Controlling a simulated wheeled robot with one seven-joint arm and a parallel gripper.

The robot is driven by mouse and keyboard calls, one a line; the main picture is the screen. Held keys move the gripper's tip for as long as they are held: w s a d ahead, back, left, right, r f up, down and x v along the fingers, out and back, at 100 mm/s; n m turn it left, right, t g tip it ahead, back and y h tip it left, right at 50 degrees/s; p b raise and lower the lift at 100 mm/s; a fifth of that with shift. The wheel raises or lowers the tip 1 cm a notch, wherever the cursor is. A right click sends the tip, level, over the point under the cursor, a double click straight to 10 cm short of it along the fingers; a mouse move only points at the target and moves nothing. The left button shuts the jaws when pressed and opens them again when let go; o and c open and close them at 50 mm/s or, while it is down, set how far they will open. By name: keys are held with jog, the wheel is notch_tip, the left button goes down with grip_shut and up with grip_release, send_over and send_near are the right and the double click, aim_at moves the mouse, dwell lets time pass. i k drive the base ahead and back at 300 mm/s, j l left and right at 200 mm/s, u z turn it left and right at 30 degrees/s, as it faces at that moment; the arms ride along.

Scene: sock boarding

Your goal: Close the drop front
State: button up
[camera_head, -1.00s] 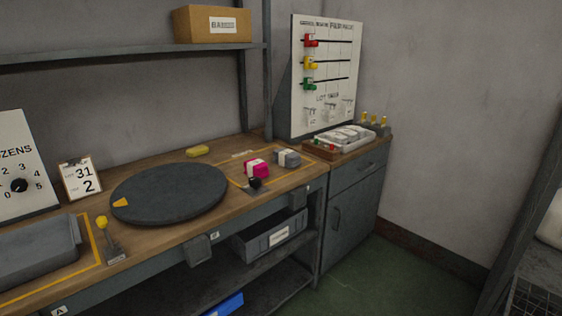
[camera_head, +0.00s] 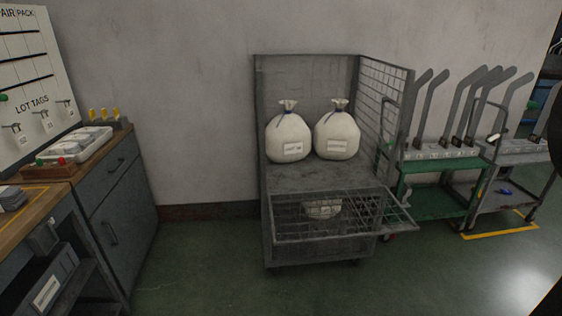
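A grey cage cart (camera_head: 310,178) stands against the wall in the middle of the head view. It has a mesh right side (camera_head: 383,100) and a solid back. Its drop front (camera_head: 325,218), a wire mesh panel, is down and juts outward below the deck, leaving the upper front open. Two tied white sacks (camera_head: 289,138) (camera_head: 338,135) with labels stand side by side on the deck. A third pale sack (camera_head: 322,208) shows through the mesh, partly hidden. My gripper is not in view.
A workbench (camera_head: 28,215) with a grey cabinet (camera_head: 118,215) stands at left. A green cart (camera_head: 440,170) holding several grey boot-shaped boards stands close right of the cage, with another cart (camera_head: 505,195) beyond. Green floor (camera_head: 210,270) is clear in front.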

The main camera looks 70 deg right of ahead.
aim_at(406, 227)
jog(key=z, duration=1.85)
jog(key=i+l+u, duration=0.15)
jog(key=l+u, duration=0.25)
